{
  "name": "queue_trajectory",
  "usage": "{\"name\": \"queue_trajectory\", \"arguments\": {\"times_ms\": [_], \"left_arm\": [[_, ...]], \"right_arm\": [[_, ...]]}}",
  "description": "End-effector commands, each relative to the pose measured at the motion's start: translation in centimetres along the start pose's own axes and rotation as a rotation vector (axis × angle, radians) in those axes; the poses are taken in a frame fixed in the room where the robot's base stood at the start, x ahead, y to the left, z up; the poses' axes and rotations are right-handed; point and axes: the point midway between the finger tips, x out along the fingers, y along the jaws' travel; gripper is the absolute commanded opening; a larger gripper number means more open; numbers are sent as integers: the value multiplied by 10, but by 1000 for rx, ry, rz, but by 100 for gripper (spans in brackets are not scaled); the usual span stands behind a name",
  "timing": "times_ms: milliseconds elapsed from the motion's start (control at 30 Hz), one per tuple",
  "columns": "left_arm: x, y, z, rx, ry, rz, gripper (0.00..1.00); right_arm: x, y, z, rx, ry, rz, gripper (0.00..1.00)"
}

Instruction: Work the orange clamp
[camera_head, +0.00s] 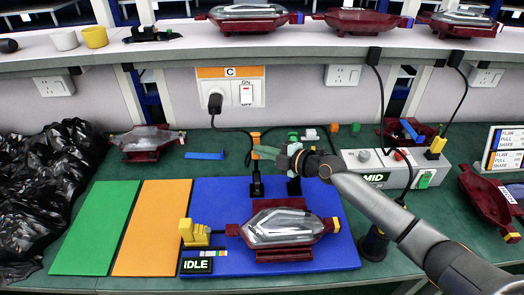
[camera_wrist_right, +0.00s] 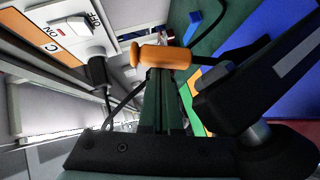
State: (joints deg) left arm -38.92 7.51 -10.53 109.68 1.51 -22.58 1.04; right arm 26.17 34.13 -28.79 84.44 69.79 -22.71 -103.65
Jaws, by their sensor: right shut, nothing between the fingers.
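The orange clamp's handle (camera_head: 255,138) stands upright above a black base (camera_head: 257,188) at the back edge of the blue mat. In the right wrist view the orange handle (camera_wrist_right: 163,57) lies across the picture just beyond my fingertips. My right gripper (camera_head: 262,152) is shut and empty, its green fingers pointing left at the handle. Whether they touch it I cannot tell. A red-framed tail lamp (camera_head: 283,227) with a clear lens lies on the blue mat (camera_head: 340,255), in front of the clamp. My left gripper is not in view.
A second black clamp base (camera_head: 294,187) stands just right of the orange one, close under my wrist. A yellow clamp (camera_head: 194,233) sits left of the lamp, above an IDLE display (camera_head: 197,266). A grey box reading MID (camera_head: 376,179) stands right. Green (camera_head: 95,230) and orange (camera_head: 152,230) mats are bare.

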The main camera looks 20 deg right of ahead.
Motion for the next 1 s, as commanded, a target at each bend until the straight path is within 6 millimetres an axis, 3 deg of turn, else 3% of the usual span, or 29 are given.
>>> {"name": "queue_trajectory", "arguments": {"times_ms": [667,1000], "left_arm": [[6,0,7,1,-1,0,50],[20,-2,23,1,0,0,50]], "right_arm": [[6,3,6,69,-2,-69,0],[18,8,18,198,-2,-195,0]]}}
